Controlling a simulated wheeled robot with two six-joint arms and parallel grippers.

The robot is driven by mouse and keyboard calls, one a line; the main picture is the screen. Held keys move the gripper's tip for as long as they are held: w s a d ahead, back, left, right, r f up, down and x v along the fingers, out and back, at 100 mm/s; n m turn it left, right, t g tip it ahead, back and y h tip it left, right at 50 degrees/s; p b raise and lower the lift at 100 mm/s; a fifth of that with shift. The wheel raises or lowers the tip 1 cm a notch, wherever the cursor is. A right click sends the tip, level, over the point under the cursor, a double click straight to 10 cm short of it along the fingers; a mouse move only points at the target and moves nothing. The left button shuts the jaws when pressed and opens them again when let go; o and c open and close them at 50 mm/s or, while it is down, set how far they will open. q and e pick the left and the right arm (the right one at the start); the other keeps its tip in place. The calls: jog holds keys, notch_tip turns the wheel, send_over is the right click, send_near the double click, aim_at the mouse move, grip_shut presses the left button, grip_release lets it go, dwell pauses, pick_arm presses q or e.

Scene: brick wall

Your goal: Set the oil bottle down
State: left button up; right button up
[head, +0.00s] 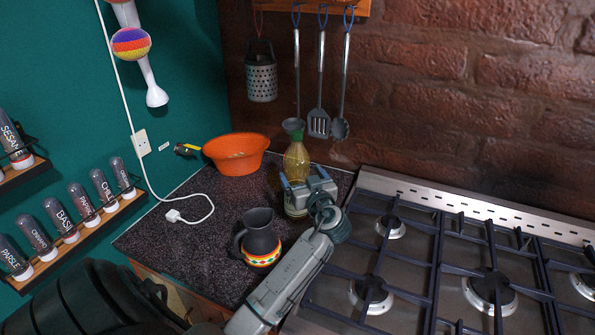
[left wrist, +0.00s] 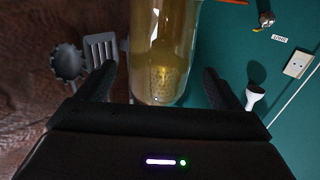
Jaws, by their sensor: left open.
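The oil bottle (head: 296,160), clear with yellow oil and a green neck, is upright on the dark speckled countertop (head: 190,205), left of the stove. Its lower part is partly hidden by my left gripper (head: 297,186). In the left wrist view, the bottle (left wrist: 163,60) is between the two dark fingers of my left gripper (left wrist: 163,85), with visible gaps on both sides. The left gripper is open around or just in front of the bottle; the exact depth is hard to tell. My right gripper is not in view.
A dark jug (head: 259,232) with a colourful band stands close to my left arm. An orange bowl (head: 236,153) is behind it, near the wall. The gas stove (head: 440,262) is at right. Utensils (head: 320,122) hang above the bottle. A white cable (head: 210,208) lies on the counter.

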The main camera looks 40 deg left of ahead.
pick_arm(q)
jog(key=b+v, duration=0.1)
jog(key=v, duration=0.6)
jog(key=shift+s+d+b, duration=0.2)
jog(key=shift+d+b, duration=0.1)
jog(key=shift+b, duration=0.05)
